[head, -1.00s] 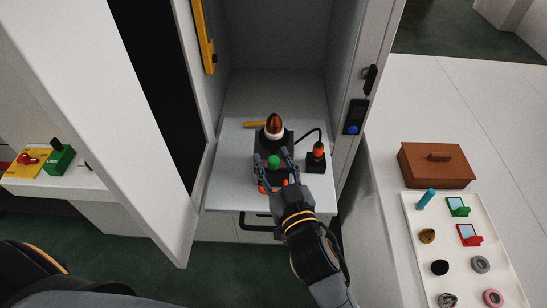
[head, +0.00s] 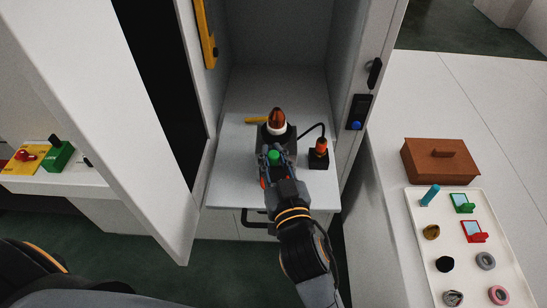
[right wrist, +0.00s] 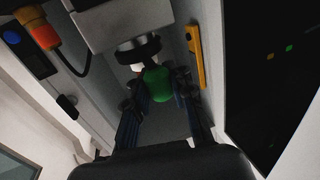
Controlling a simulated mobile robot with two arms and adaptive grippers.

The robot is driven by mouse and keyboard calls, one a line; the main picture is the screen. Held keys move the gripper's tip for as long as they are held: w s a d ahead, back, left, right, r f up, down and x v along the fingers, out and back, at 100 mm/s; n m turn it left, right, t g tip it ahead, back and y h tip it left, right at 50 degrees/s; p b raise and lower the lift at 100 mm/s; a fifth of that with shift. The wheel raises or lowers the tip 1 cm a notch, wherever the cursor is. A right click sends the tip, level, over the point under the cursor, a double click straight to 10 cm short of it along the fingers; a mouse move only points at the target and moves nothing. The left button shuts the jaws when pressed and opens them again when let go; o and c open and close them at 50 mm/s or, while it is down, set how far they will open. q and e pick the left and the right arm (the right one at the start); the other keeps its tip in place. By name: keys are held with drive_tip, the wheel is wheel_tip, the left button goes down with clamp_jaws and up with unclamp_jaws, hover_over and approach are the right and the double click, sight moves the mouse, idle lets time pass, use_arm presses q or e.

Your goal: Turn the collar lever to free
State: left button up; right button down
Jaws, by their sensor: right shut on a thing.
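A black device with a copper-brown tip (head: 277,117) and a white ring (head: 276,128) below it stands on the grey shelf (head: 232,180) of the open cabinet. A green ball knob (head: 274,157) is at its front, seemingly the collar lever's end. My right gripper (head: 275,160) reaches in from the front and is shut on this knob. In the right wrist view the green knob (right wrist: 157,84) lies between the two fingers of the gripper (right wrist: 160,88). The lever's shaft and its marks are hidden. My left gripper is not in view.
A small black box with an orange plug (head: 320,147) and a cable stands right of the device. A yellow bar (head: 257,120) lies behind left. The cabinet door (head: 110,130) is open at left. A brown box (head: 440,163) and a tray (head: 418,225) of small parts sit at right.

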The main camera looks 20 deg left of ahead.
drive_tip(key=shift+s+a, duration=0.1)
drive_tip(key=shift+a, duration=0.15)
drive_tip(key=shift+d, duration=0.1)
drive_tip(key=c, duration=1.6)
unclamp_jaws()
drive_tip(key=shift+d, duration=0.1)
drive_tip(key=o, duration=0.4)
drive_tip(key=shift+o, duration=0.3)
drive_tip(key=shift+s, duration=0.1)
drive_tip(key=shift+s+d, duration=0.15)
drive_tip(key=v, duration=1.1)
drive_tip(key=shift+s, duration=0.3)
drive_tip(key=shift+d, duration=0.15)
